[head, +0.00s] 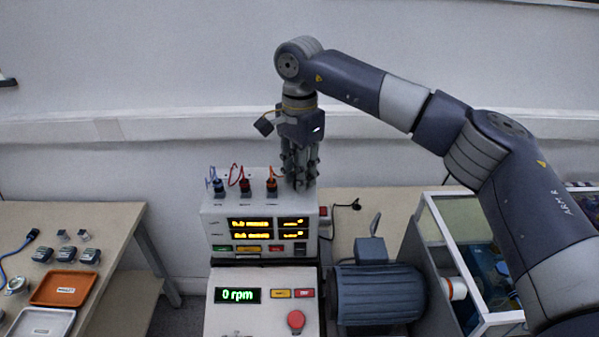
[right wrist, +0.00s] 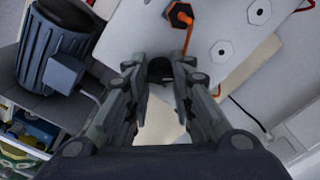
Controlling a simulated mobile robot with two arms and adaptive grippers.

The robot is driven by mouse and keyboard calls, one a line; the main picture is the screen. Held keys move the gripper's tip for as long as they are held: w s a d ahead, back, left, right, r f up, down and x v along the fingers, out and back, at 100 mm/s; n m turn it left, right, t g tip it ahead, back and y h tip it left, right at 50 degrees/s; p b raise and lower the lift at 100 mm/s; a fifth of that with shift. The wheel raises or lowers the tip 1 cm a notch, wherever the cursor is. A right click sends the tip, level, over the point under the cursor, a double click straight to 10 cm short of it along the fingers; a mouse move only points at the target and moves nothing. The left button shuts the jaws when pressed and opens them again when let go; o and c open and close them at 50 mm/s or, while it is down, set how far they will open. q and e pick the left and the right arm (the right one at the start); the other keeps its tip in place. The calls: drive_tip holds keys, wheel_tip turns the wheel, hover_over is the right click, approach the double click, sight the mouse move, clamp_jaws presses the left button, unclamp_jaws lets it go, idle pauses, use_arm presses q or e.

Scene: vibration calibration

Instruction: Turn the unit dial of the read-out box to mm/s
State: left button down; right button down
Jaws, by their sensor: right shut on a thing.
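The read-out box (head: 211,232) is a pale grey case with two rows of amber digits, whose unit text is too small to read. My right gripper (head: 299,184) points down at the right end of the box's top. In the right wrist view its fingers (right wrist: 160,80) close around a small dark round knob, the unit dial (right wrist: 160,70). Its pointer and marks cannot be made out. In the head view the fingers hide the dial. My left gripper is not in view.
Blue, red and orange plugs with cables (head: 271,186) stand on the box's top, left of my right gripper. Below is a control panel (head: 225,315) reading 0 rpm, with a red button (head: 296,319). A motor (head: 377,296) and a clear-sided bin (head: 430,212) are right.

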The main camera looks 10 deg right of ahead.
drive_tip(key=c, duration=1.5)
unclamp_jaws()
drive_tip(key=shift+w+r, duration=0.1)
drive_tip(key=shift+r, duration=0.05)
drive_tip(key=shift+o, duration=0.8)
wheel_tip(320, 180, up, 12)
